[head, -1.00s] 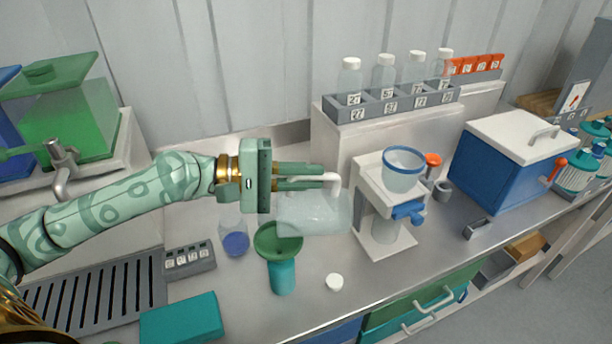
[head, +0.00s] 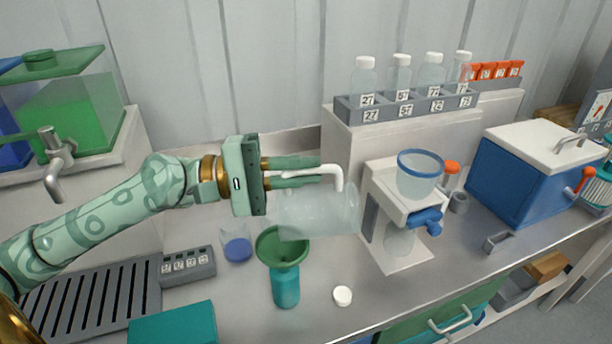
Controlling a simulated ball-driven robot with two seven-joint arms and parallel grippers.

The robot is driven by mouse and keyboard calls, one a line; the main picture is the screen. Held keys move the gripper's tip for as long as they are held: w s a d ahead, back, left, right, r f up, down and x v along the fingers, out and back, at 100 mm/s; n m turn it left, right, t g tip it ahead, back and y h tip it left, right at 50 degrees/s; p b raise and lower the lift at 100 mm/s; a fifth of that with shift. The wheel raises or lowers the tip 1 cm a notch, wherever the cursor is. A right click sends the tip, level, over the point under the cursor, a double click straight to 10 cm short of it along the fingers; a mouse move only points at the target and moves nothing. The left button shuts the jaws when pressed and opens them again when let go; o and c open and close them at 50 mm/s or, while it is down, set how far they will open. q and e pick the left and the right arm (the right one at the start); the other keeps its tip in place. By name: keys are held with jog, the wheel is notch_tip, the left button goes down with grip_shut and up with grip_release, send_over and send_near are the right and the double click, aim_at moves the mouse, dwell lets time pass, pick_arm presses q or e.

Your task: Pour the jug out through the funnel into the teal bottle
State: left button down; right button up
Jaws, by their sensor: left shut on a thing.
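My left gripper (head: 292,172) is shut on the white handle (head: 330,172) of a clear jug (head: 318,210). The jug lies tilted on its side in the air, its left end over the green funnel (head: 282,247). The funnel sits in the mouth of the teal bottle (head: 286,288), which stands upright on the bench. I cannot make out any liquid in the jug or a stream falling from it. My right gripper is not in view.
A white stand with a blue-rimmed cup (head: 419,175) is close right of the jug. A white cap (head: 343,296) lies right of the bottle. A clear beaker with blue contents (head: 237,249), a small grey numbered box (head: 188,266) and a teal block (head: 172,325) are to the left.

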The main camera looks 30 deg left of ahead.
aim_at(278, 193)
pick_arm(q)
jog(key=shift+a, duration=0.1)
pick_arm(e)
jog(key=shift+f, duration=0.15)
pick_arm(q)
jog(key=shift+s+t, duration=0.1)
jog(key=shift+t, duration=0.2)
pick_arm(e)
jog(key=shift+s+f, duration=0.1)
pick_arm(q)
jog(key=shift+a+b, duration=0.15)
jog(key=shift+b, duration=0.45)
jog(key=shift+s+a+t+h+b, duration=0.3)
jog(key=shift+a+h+b, duration=0.15)
jog(key=shift+b, duration=0.35)
jog(key=shift+s+a+r+h+b, duration=0.15)
jog(key=shift+s+a+h+b, duration=0.15)
jog(key=shift+b, duration=0.2)
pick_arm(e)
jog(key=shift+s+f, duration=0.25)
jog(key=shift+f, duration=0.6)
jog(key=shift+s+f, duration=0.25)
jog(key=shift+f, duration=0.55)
pick_arm(q)
jog(key=shift+r, duration=0.1)
jog(key=shift+t, duration=0.3)
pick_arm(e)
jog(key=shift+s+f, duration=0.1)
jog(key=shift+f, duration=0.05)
